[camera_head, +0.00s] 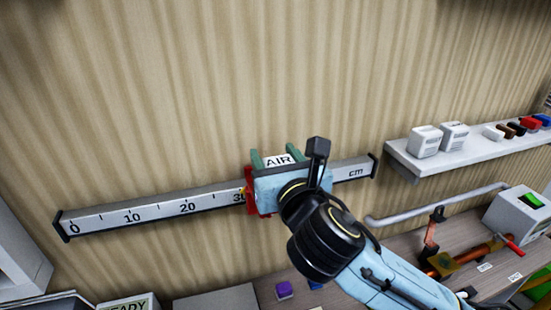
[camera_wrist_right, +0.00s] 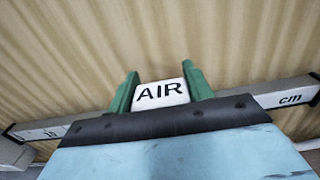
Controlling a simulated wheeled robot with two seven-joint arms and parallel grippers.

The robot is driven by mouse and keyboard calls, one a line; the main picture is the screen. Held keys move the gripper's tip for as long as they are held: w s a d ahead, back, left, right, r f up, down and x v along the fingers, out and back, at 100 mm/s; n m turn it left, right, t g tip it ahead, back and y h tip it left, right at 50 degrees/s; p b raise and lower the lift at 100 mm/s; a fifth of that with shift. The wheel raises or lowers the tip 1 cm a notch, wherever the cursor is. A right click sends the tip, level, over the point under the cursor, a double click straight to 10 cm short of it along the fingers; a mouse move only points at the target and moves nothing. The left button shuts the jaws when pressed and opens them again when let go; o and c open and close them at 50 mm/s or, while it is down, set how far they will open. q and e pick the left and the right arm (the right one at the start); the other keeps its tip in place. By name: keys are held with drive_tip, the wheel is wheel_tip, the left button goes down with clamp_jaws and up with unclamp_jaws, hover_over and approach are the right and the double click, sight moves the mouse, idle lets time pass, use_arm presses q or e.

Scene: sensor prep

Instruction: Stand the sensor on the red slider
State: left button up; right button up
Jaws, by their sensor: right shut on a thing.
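The sensor (camera_head: 278,161), a white block marked AIR, is between the green fingers of my right gripper (camera_head: 277,154). In the right wrist view the sensor (camera_wrist_right: 161,94) sits upright between the two green fingers (camera_wrist_right: 160,84), which are shut on it. The red slider (camera_head: 250,192) is on the wall-mounted ruler rail near the 30 mark. Only its left part shows; my right gripper hides the rest. The sensor is over the slider in the picture; I cannot tell whether they touch. My left gripper is not in view.
The rail (camera_head: 130,213) runs along the wall, marked in cm. A white shelf (camera_head: 475,150) with white boxes and small coloured blocks is at right. A purple block (camera_head: 284,290) is low in view.

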drive_tip(key=shift+w, duration=0.1)
drive_tip(key=shift+f, duration=0.2)
drive_tip(key=o, duration=0.7)
drive_tip(key=shift+o, duration=1.4)
drive_tip(key=shift+r, duration=0.15)
